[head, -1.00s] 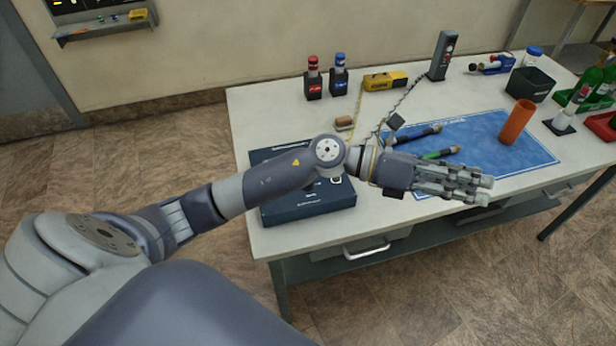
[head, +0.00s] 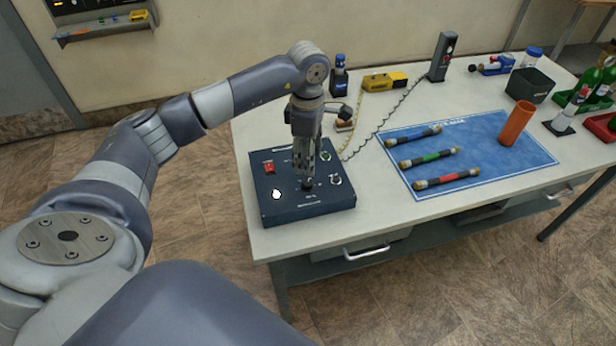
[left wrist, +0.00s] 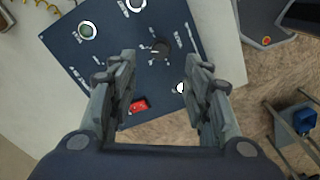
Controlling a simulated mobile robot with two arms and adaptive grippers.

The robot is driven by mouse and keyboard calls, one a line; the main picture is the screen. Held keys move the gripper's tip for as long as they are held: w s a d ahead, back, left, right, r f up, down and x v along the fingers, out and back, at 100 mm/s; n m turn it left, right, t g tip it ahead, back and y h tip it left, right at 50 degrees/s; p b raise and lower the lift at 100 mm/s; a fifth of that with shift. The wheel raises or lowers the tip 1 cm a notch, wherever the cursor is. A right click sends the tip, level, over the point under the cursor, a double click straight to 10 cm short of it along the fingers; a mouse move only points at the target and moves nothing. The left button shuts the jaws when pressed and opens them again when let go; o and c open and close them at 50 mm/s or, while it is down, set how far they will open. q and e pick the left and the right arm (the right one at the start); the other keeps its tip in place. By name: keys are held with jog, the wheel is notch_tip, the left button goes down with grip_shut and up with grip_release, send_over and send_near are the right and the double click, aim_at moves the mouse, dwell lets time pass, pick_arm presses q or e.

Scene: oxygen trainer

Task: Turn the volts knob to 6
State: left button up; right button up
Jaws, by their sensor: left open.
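The dark blue control box (head: 333,197) sits at the left end of the white table. Its black round knob (head: 307,185) is near the middle of the front part of its top. The knob also shows in the left wrist view (left wrist: 159,47), with a light pointer mark. My left gripper (head: 306,178) points down over the box, open, its fingers just above or around the knob in the head view. In the left wrist view the open fingers (left wrist: 160,75) stand either side of the line to the knob, with nothing between them. The dial lettering is too small to read. My right gripper is not seen.
A red switch (head: 269,168) and a lit white lamp (head: 276,195) are on the box near the knob, with round sockets (head: 335,180) to the right. A blue mat (head: 480,145) with several coloured rods lies to the right.

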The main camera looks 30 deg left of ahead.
aim_at(308, 182)
pick_arm(q)
notch_tip(308, 182, down, 9)
jog(key=shift+r+p, duration=0.2)
jog(key=shift+p, duration=0.65)
grip_shut()
